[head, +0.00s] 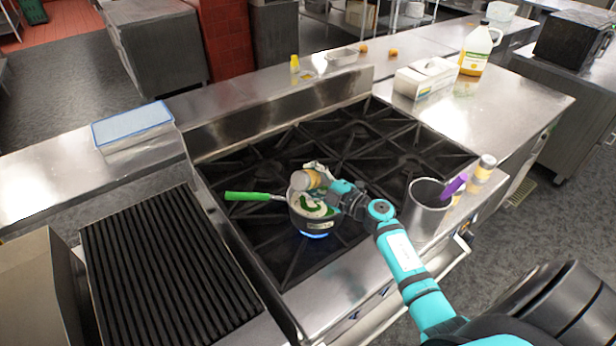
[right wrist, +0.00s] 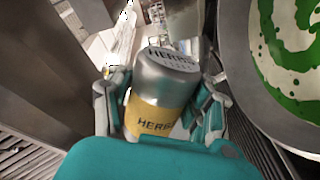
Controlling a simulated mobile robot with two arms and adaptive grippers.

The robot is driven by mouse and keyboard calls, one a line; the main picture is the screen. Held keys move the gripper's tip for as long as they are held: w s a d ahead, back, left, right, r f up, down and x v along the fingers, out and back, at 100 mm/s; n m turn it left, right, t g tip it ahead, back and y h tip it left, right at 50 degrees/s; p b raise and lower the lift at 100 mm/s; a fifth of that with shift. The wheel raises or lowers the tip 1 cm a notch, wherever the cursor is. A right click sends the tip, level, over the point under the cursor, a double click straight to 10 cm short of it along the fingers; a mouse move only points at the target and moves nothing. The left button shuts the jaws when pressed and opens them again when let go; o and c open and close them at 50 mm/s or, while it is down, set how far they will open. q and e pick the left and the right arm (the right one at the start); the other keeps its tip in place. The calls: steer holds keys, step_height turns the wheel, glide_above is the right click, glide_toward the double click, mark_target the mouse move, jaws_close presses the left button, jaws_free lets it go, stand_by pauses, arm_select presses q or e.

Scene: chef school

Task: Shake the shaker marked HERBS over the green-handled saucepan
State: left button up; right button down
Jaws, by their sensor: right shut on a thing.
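The green-handled saucepan (head: 322,222) sits on a stove burner with a blue flame under it. Its green handle (head: 247,196) points left. It holds white stuff with green swirls, also seen close up at the right of the right wrist view (right wrist: 292,62). My right gripper (head: 318,176) is shut on the HERBS shaker (head: 305,180), just above the saucepan's rim. In the right wrist view the shaker (right wrist: 162,92) has a silver top and a yellow band, both marked HERBS, and sits between the fingers (right wrist: 160,108). In the head view it is tilted. My left gripper is not in view.
A metal container (head: 425,210) with a purple-handled tool (head: 454,186) stands at the stove's right front. Another shaker (head: 483,170) stands beside it. A ridged griddle (head: 165,275) lies left. The other burners (head: 385,130) are clear.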

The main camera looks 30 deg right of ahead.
steer(key=shift+w+f, duration=0.1)
steer(key=shift+f, duration=0.75)
steer(key=shift+w+r+p, duration=0.1)
steer(key=shift+r+p, duration=0.3)
steer(key=shift+r, duration=0.1)
step_height(320, 180, up, 2)
steer(key=shift+p, duration=0.75)
steer(key=shift+r, duration=0.15)
step_height(320, 180, down, 3)
steer(key=b, duration=0.2)
steer(key=shift+b, duration=0.35)
steer(key=shift+r+p, duration=0.3)
steer(key=shift+p, duration=0.15)
step_height(320, 180, up, 2)
steer(key=shift+r+p, duration=0.1)
steer(key=shift+p, duration=0.8)
steer(key=shift+r, duration=0.25)
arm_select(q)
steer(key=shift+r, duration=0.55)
arm_select(e)
steer(key=shift+f, duration=0.1)
